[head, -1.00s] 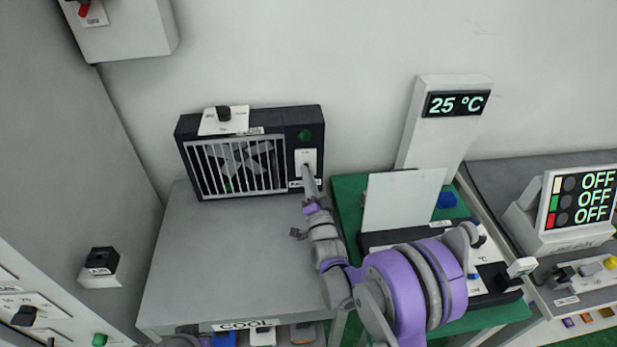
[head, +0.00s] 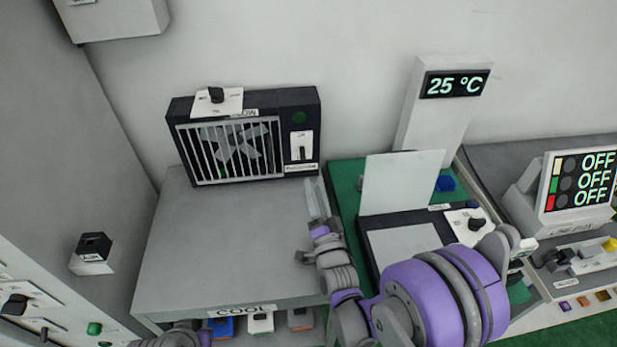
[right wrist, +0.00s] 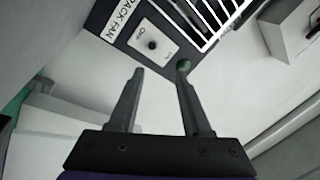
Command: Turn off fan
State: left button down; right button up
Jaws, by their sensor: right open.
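The fan (head: 182,145) is a black box with a white grille at the back of the grey table. Its white switch plate (head: 309,139) with a small dark lever is on the front right, under a dark green lamp (head: 299,117). My left gripper is not in view.
A dark knob on a white plate (head: 230,101) sits on top of the fan. The grey table (head: 220,240) is clear. To the right are a white panel (head: 400,180) on a green surface, a 25 °C display (head: 455,83) and an OFF display (head: 580,182).

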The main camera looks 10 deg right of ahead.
jog(key=s, duration=0.6)
jog(key=shift+d+b, duration=0.3)
jog(key=shift+b, duration=0.1)
jog(key=s+d+f+n+g+h+p, duration=0.1)
jog(key=s+d+n+g+p, duration=0.1)
jog(key=s+d+n+g, duration=0.2)
jog(key=s+d+f+n+g+h+p, duration=0.1)
jog(key=s+d+n+g, duration=0.3)
jog(key=s+g, duration=0.7)
jog(key=s+f+n+p, duration=0.1)
jog(key=s, duration=0.5)
jog(key=shift+f+n, duration=0.3)
jog(key=shift+n, duration=0.1)
jog(key=shift+w, duration=0.1)
jog(key=shift+c, duration=0.2)
